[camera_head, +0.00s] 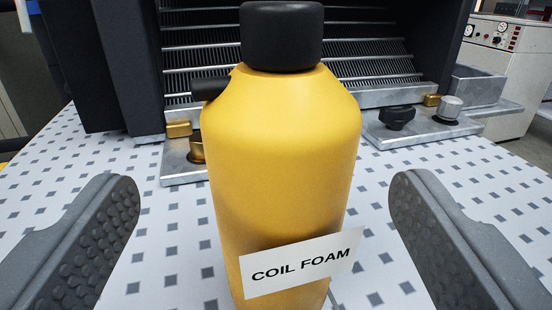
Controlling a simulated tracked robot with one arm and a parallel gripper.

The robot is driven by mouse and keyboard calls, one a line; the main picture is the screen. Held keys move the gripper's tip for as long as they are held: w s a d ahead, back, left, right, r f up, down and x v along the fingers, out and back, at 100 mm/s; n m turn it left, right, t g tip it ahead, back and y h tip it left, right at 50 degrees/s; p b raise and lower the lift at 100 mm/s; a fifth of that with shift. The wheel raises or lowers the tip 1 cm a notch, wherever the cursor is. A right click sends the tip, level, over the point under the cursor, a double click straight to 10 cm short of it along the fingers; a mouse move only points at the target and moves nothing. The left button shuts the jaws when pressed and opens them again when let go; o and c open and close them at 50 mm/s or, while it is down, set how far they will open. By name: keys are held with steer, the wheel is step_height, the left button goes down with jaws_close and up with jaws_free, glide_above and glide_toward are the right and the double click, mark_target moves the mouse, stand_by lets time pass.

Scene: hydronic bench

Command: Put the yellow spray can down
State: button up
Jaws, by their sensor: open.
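The yellow spray can (282,165) stands upright in the middle of the view. It has a black cap (282,36), a short dark nozzle at its upper left and a white label (300,262) reading "COIL FOAM". Its base is cut off by the lower edge of the picture. My gripper (265,215) is open, with one grey padded finger on each side of the can. A clear gap shows between each finger and the can, so neither finger touches it. The can appears to stand on the white surface with grey squares (170,240).
A dark finned unit (385,40) stands close behind the can, with metal brackets and brass fittings at its foot. A black knob (397,117) and a silver knob (450,108) sit at right. A white gauge box (505,60) is at far right. The patterned surface beside the can is clear.

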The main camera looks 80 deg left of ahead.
steer(key=shift+w+a+r+b, duration=0.1)
steer(key=shift+w+a+b, duration=0.2)
steer(key=shift+a, duration=0.85)
steer(key=shift+w+a+b, duration=0.15)
steer(key=shift+w+a, duration=0.15)
steer(key=shift+a, duration=0.85)
steer(key=shift+w+a+r+b, duration=0.1)
steer(key=shift+w+a+b, duration=0.2)
steer(key=shift+a, duration=0.85)
steer(key=c, duration=1.4)
